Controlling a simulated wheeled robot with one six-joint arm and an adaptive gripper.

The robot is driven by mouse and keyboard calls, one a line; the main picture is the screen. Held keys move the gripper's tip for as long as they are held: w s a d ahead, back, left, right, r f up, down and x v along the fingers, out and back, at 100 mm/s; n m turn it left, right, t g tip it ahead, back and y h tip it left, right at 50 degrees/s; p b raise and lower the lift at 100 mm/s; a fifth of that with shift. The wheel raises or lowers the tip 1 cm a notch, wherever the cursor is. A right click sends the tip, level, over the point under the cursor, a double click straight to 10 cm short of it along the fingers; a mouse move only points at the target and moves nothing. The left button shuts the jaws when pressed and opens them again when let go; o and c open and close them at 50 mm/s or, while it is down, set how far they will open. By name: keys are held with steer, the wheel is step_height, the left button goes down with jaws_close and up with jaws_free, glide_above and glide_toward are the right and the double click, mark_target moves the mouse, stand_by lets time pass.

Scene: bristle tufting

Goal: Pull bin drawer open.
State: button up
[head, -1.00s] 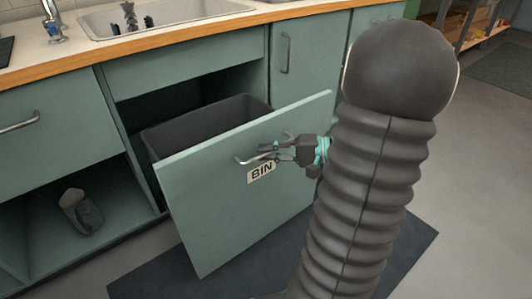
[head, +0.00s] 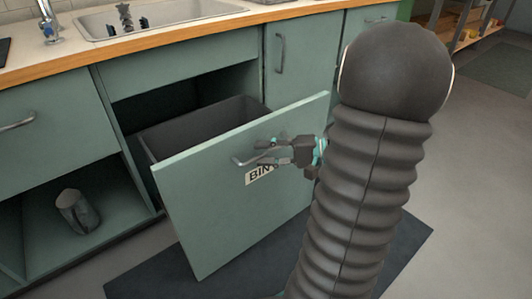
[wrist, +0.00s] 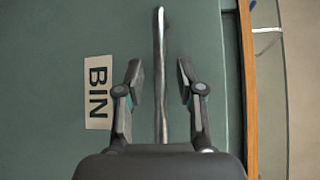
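The bin drawer has a green front (head: 215,215) and stands pulled out from the cabinet under the counter, with a dark grey bin (head: 205,125) behind the front. Its metal bar handle (head: 238,161) sits near the top, above a white BIN label (head: 256,177). The label also shows in the wrist view (wrist: 98,92). My gripper (head: 264,152) is at the handle in the head view. In the wrist view my gripper (wrist: 159,82) is open, one finger on each side of the handle bar (wrist: 160,50), with gaps on both sides. The gripper partly covers the label in the head view.
A dark mat (head: 285,265) lies on the floor beneath the drawer. An open cubby at left holds a grey bag-like object (head: 78,212). A closed cabinet door with a handle (head: 280,53) is behind. The counter (head: 85,62) has a sink (head: 160,18).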

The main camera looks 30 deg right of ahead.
steer(key=v, duration=1.2)
steer(key=shift+a, duration=0.1)
steer(key=s+a+r+n+g+h+p, duration=0.15)
steer(key=a+g, duration=0.25)
steer(key=a, duration=0.5)
steer(key=a+r+n+g+h+p, duration=0.2)
steer(key=a+n+g+h+p, duration=0.15)
steer(key=a, duration=0.55)
steer(key=s+a+r+n+t+h+p, duration=0.3)
steer(key=s+a+r+n+h+p, duration=0.1)
steer(key=r+h, duration=0.4)
steer(key=a+p, duration=0.1)
steer(key=a, duration=0.1)
steer(key=shift+s+a, duration=0.25)
steer(key=shift+s, duration=0.1)
